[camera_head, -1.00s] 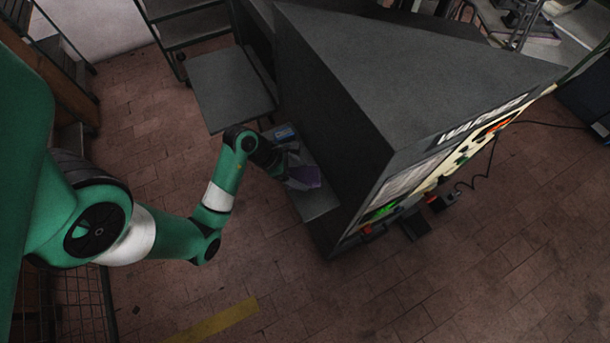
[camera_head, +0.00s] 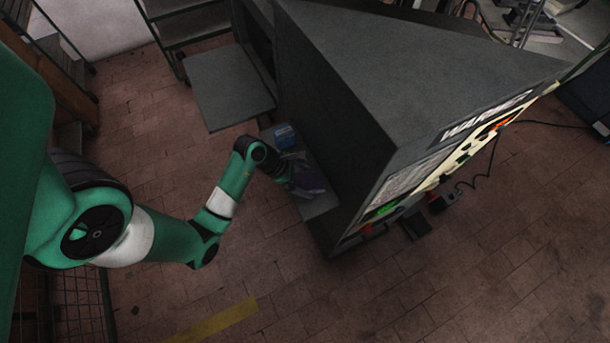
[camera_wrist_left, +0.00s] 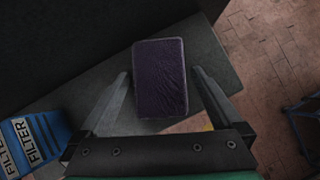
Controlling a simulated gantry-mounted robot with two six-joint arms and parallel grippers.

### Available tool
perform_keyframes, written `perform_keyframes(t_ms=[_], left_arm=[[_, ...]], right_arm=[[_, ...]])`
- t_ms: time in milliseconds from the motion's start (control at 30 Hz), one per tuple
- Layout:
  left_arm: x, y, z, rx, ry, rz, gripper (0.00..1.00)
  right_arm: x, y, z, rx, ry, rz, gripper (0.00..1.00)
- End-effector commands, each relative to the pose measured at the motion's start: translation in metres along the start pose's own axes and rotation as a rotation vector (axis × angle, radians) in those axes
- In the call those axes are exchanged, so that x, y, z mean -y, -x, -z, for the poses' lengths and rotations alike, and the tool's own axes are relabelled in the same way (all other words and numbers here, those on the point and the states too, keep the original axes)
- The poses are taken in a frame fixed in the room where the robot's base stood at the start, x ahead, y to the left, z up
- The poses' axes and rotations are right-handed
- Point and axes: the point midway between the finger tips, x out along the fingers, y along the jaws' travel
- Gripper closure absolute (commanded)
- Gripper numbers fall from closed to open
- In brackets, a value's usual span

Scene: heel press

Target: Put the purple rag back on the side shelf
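The purple rag (camera_wrist_left: 160,80) is a dark, folded rectangle lying on the grey side shelf (camera_wrist_left: 85,98), or just above it; I cannot tell which. In the head view the rag (camera_head: 312,184) shows partly beside my left gripper, on the side shelf (camera_head: 318,208) of the big grey machine. My left gripper (camera_wrist_left: 160,78) is open, one finger on each side of the rag, with a visible gap to it on both sides. My right gripper is not in view.
A blue filter box (camera_wrist_left: 32,143) stands on the same shelf, left of my gripper; it also shows in the head view (camera_head: 286,137). The tall grey machine (camera_head: 340,100) borders the shelf on the right. A grey platform (camera_head: 230,88) sits behind.

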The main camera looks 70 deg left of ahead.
Motion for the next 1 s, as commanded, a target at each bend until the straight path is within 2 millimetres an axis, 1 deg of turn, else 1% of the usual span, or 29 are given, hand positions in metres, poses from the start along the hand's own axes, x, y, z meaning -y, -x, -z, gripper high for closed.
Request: perform_keyframes(t_ms=[167,267,367,467,600,700,833,900,1000], left_arm=[[0.0,0.0,0.0,0.0,0.0,0.0,0.0],[0.0,0.004,-0.003,0.0,0.0,-0.001,0.0],[-0.001,0.018,-0.003,0.001,0.002,-0.003,0.0],[-0.001,0.041,-0.004,0.001,0.001,-0.005,0.0],[-0.002,0.077,-0.004,0.002,0.002,-0.006,0.0],[-0.001,0.099,-0.003,0.001,0.001,-0.005,0.0],[-0.002,0.117,-0.003,0.001,0.001,-0.003,0.0],[-0.001,0.121,-0.003,0.001,0.0,-0.001,0.0],[0.0,0.123,-0.002,0.001,0.0,0.0,0.0]], right_arm=[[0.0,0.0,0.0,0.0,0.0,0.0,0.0],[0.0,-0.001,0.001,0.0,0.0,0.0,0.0],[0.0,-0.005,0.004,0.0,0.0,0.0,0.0],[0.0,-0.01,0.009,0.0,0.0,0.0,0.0],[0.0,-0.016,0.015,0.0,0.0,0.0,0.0],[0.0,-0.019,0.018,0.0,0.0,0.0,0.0],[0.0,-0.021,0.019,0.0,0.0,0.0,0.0],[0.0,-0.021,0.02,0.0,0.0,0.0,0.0],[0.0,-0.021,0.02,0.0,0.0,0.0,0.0]])
